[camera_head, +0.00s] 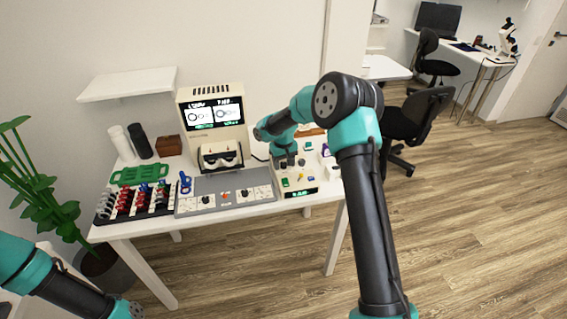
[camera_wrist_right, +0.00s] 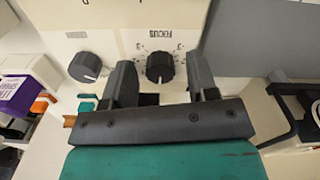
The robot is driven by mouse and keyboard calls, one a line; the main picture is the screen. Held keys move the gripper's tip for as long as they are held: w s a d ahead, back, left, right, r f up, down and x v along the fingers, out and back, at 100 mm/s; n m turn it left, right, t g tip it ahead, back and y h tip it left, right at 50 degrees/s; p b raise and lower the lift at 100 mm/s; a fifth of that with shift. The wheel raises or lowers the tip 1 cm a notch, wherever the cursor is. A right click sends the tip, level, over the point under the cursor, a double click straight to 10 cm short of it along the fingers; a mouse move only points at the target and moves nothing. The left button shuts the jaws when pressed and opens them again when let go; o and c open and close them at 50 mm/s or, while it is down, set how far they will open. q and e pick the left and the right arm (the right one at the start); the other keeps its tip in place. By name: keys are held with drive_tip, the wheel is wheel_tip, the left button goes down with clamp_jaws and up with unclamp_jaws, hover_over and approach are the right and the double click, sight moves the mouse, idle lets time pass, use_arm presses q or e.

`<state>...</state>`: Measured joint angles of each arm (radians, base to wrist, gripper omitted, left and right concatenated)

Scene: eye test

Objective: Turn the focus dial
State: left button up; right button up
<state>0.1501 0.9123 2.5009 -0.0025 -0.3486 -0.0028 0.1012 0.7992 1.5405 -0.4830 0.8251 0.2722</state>
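The black focus dial (camera_wrist_right: 160,68) sits on a cream panel under the label FOCUS in the right wrist view, with a printed scale around it. My right gripper (camera_wrist_right: 161,62) is open, its two dark fingers on either side of the dial. A gap shows between each finger and the dial; I see no contact. In the head view my right gripper (camera_head: 289,162) is over the cream control box (camera_head: 299,190) at the right of the table, and I cannot make out the dial there. My left arm shows at the lower left, its gripper out of view.
A second dark dial (camera_wrist_right: 88,67) is left of the focus dial. A purple-and-white box (camera_wrist_right: 22,90) is at the left edge. In the head view a grey panel (camera_head: 222,184), a screen device (camera_head: 213,112) and a rack of colored items (camera_head: 136,202) share the white table.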

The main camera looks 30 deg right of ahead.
drive_tip(key=c, duration=0.9)
drive_tip(key=shift+o, duration=0.2)
drive_tip(key=shift+n, duration=0.4)
drive_tip(key=n, duration=0.3)
drive_tip(key=shift+n, duration=2.4)
drive_tip(key=o, duration=0.9)
drive_tip(key=shift+o, duration=0.2)
